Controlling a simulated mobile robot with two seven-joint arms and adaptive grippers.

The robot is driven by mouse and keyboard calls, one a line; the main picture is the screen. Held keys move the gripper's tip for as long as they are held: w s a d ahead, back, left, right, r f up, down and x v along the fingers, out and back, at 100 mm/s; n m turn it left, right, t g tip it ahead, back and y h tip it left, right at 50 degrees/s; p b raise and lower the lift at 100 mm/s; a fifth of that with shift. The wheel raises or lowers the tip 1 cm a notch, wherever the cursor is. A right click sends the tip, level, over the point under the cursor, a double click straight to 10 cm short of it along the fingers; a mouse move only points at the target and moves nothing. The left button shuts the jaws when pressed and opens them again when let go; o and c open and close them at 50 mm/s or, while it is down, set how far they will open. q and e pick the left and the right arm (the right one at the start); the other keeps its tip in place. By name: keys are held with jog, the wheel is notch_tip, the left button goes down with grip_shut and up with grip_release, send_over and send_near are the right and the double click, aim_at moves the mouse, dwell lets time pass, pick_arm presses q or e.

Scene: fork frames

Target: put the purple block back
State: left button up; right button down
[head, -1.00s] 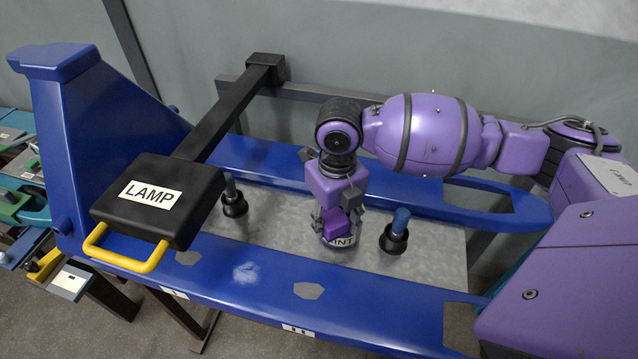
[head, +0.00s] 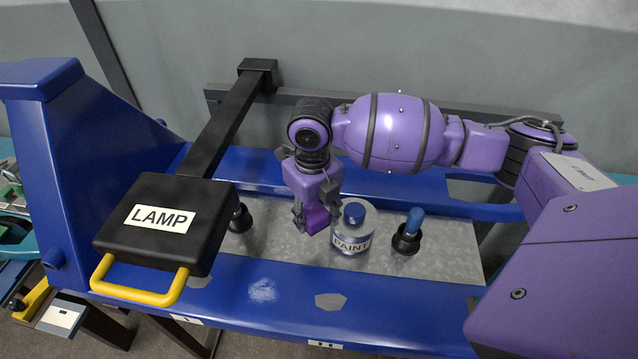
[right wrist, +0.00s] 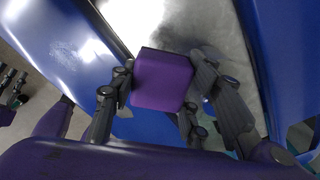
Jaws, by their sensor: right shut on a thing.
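A purple block (head: 316,219) hangs in my right gripper (head: 315,208), whose fingers point down over the grey metal plate (head: 275,245). Two grey patches, a left one (head: 198,281) and a right one (head: 330,301), mark the front blue rail (head: 235,279), near labels I and II.
A black LAMP box (head: 150,245) with a yellow handle (head: 140,295) overhangs the plate's left end. The blue upright (head: 75,150) closes the left side.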

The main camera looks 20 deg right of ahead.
send_over(291, 227)
jog(key=f, duration=0.7)
jog(key=shift+s+b, duration=0.25)
jog(key=shift+b, duration=0.15)
jog(key=shift+w+f, duration=0.2)
jog(key=shift+f, duration=1.5)
jog(key=shift+f, duration=0.2)
jog(key=c, duration=1)
grip_release()
notch_tip(291, 227, up, 12)
jog(key=shift+s+r, duration=0.1)
jog(key=shift+r, duration=0.15)
